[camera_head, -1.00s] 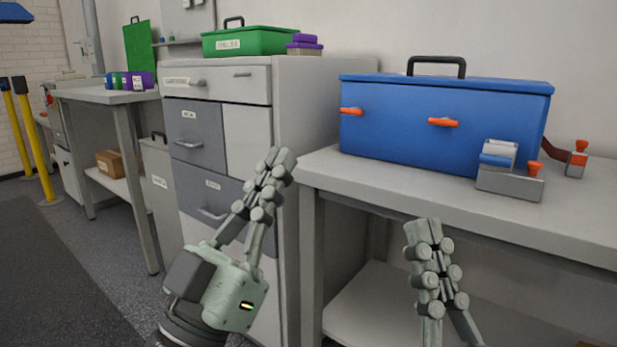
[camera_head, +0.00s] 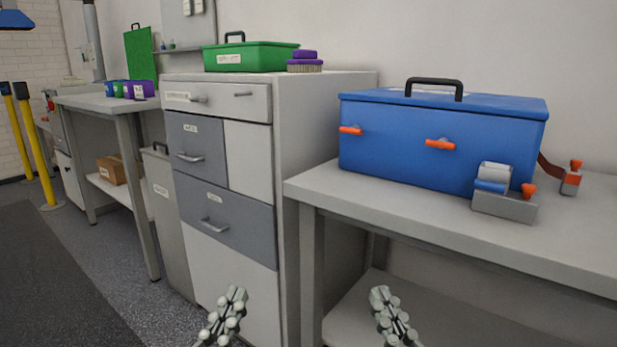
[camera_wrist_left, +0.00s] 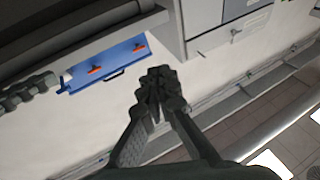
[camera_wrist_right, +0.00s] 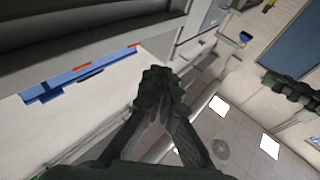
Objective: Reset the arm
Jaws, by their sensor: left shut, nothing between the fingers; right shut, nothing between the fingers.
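My left gripper (camera_head: 236,297) is shut and empty low in the head view, in front of the grey drawer cabinet. In the left wrist view its fingers (camera_wrist_left: 158,78) meet with nothing between them. My right gripper (camera_head: 380,294) is shut and empty low in the head view, in front of the right workbench's lower shelf. In the right wrist view its fingers (camera_wrist_right: 158,78) are also together. Both grippers are apart from the furniture and from each other. The arms behind them are mostly below the frame.
A blue toolbox (camera_head: 430,165) and a tape dispenser (camera_head: 503,205) stand on the right workbench (camera_head: 400,212). Open floor (camera_head: 110,265) lies at the left.

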